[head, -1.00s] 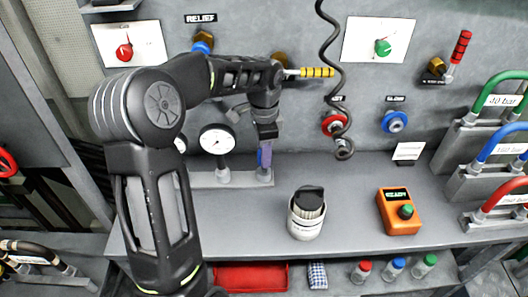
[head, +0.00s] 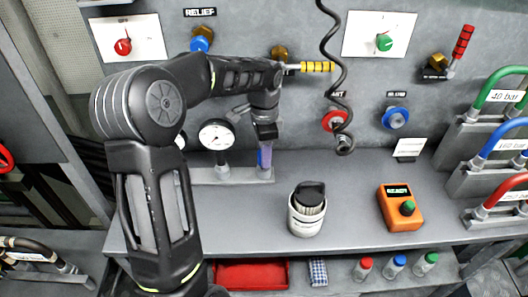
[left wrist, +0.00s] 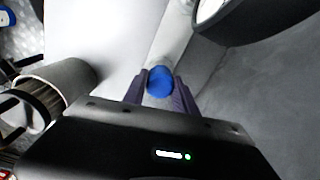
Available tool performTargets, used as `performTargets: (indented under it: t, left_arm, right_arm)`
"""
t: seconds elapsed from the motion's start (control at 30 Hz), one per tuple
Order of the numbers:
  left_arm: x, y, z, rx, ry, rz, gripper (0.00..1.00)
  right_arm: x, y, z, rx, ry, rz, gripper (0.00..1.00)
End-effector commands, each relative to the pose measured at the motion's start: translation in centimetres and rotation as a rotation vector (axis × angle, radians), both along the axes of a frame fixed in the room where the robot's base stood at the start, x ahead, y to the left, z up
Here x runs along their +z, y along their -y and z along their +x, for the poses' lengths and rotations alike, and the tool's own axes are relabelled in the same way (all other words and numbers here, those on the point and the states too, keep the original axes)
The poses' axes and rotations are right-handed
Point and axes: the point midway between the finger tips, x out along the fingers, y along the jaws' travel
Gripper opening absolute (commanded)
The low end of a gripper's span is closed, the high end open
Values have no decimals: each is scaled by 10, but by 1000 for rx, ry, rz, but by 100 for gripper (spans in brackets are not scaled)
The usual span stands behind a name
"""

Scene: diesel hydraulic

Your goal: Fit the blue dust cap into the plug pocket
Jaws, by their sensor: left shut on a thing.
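My left gripper (head: 265,158) points down over the right end of a grey gauge stand (head: 205,176) on the bench. In the left wrist view its purple fingers (left wrist: 160,88) are shut on the round blue dust cap (left wrist: 160,79). In the head view the fingers and arm hide the cap. A light grey, post-like part (left wrist: 172,40) lies just beyond the cap in the wrist view; I cannot tell whether they touch. I cannot make out the plug pocket with certainty. My right gripper is not in view.
A pressure gauge (head: 216,135) stands close left of my gripper. A white tub (head: 306,215) with brushes and an orange READY box (head: 400,209) stand to the right. A black coiled cord (head: 341,75) hangs before the panel. The bench between gripper and tub is clear.

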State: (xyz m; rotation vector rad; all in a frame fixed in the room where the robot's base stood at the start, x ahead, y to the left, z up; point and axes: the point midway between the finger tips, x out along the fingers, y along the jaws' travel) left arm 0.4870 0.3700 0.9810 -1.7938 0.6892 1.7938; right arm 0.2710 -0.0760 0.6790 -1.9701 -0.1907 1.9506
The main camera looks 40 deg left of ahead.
Motion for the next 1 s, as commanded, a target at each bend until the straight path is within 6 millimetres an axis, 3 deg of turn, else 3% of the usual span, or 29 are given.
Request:
performTargets:
  t: [0.73, 0.77, 1.0]
  left_arm:
    - [-12, 0, 0, 0, 0, 0, 0]
    - [-12, 0, 0, 0, 0, 0, 35]
    - [-12, 0, 0, 0, 0, 0, 55]
  right_arm:
    - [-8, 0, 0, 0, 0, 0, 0]
    - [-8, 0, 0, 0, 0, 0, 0]
    - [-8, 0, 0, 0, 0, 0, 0]
